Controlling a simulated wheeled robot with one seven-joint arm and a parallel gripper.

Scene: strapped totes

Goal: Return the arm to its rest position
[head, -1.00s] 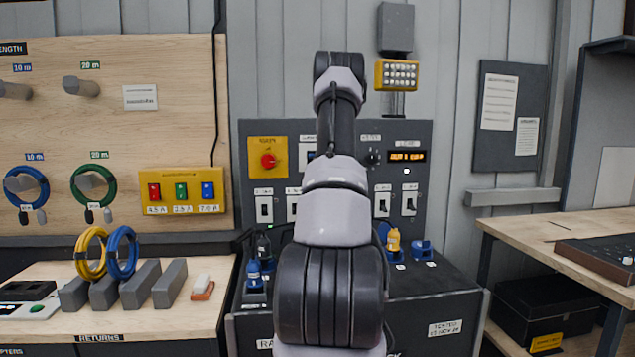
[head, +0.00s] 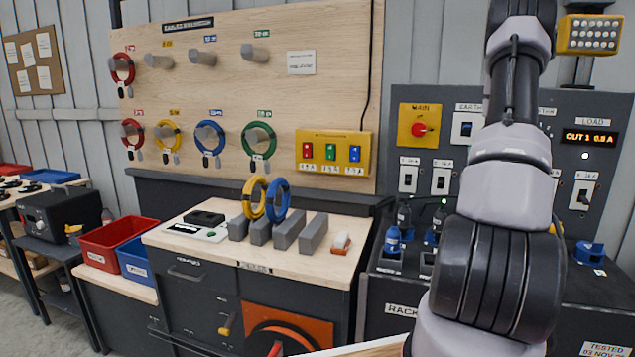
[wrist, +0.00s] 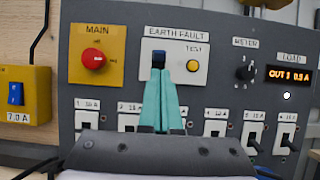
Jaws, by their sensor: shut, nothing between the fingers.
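My arm rises on the right side of the head view, in front of the grey panel (head: 400,110); its gripper end is out of frame at the top. In the wrist view my gripper (wrist: 163,75) has its two teal fingers together, with nothing between them. The fingertips overlap the lower part of the black earth fault switch (wrist: 158,55) in the picture; whether they touch it I cannot tell. The red main knob (wrist: 94,59) is to the left and the yellow test button (wrist: 193,65) to the right. The load display (wrist: 291,75) reads OUT 1 0.9 A.
A workbench (head: 300,262) holds yellow and blue cable rings on grey blocks. Behind it a wooden pegboard (head: 230,90) carries coloured cable loops. Red (head: 100,262) and blue (head: 133,265) bins stand left. The black rack (head: 390,290) with plugs stands below the panel, close to my arm.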

